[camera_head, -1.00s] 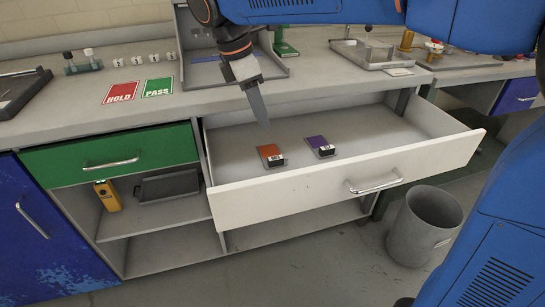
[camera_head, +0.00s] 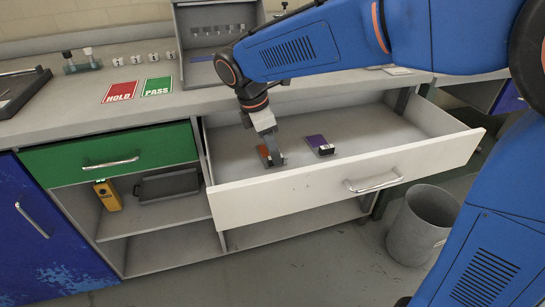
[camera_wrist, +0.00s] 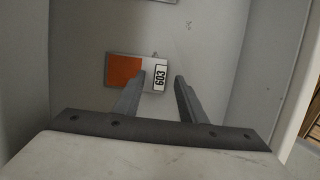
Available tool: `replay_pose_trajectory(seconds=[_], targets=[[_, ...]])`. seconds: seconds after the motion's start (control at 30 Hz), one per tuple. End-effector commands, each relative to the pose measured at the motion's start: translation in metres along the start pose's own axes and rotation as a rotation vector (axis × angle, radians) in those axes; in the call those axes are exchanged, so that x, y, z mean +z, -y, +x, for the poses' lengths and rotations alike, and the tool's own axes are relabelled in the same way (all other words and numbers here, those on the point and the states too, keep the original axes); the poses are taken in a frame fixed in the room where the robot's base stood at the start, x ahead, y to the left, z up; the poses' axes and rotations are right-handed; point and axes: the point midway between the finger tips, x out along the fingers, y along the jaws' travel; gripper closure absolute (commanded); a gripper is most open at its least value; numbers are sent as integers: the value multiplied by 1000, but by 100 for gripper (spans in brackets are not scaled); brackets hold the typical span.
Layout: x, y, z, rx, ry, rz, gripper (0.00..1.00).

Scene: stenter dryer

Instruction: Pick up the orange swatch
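My gripper (camera_head: 275,158) points down into the drawer at the swatch. In the wrist view my gripper (camera_wrist: 166,80) is open, with its two fingers apart and nothing held between them.
A purple swatch (camera_head: 319,144) lies in the drawer just right of my gripper. The drawer's front wall (camera_head: 310,187) stands close in front. A grey bin (camera_head: 420,225) is on the floor at right. HOLD (camera_head: 121,92) and PASS (camera_head: 157,86) cards lie on the counter.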

Motion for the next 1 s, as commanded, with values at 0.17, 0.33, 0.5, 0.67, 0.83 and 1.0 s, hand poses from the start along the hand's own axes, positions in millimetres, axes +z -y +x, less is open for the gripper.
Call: replay_pose_trajectory(seconds=[0.17,0.33,0.5,0.67,0.83,1.0], targets=[[0,0,13,0,0,1,62],[0,0,14,1,-1,1,62],[0,0,13,1,0,1,89],[0,0,13,1,0,0,100],[0,0,13,1,0,1,100],[3,0,2,3,-1,1,100]])
